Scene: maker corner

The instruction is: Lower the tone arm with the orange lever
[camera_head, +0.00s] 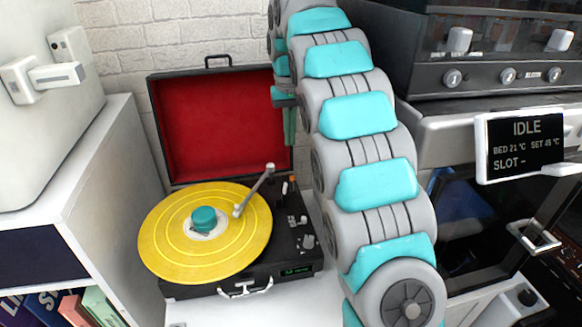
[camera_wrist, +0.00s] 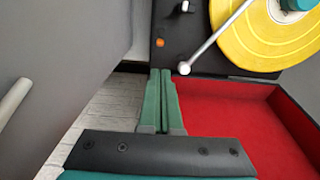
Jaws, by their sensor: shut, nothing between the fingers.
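The record player (camera_head: 300,262) stands open with a yellow record (camera_head: 165,238) on it. The grey tone arm (camera_head: 255,188) runs from its pivot at the back right to a head over the record's right part. I cannot tell whether its tip touches the record. The tone arm also shows in the wrist view (camera_wrist: 215,40). The orange lever (camera_head: 292,178) is a small tip right of the pivot; in the wrist view it is an orange spot (camera_wrist: 160,43). My gripper (camera_wrist: 161,73) is shut and empty, its green fingertips close to the lever but apart from it in the picture. In the head view a green finger (camera_head: 290,127) hangs before the lid.
The red-lined lid (camera_head: 215,125) stands open behind the record. A white cabinet (camera_head: 110,170) is close on the left. A machine with an IDLE screen (camera_head: 525,145) stands on the right. My arm hides part of the space between.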

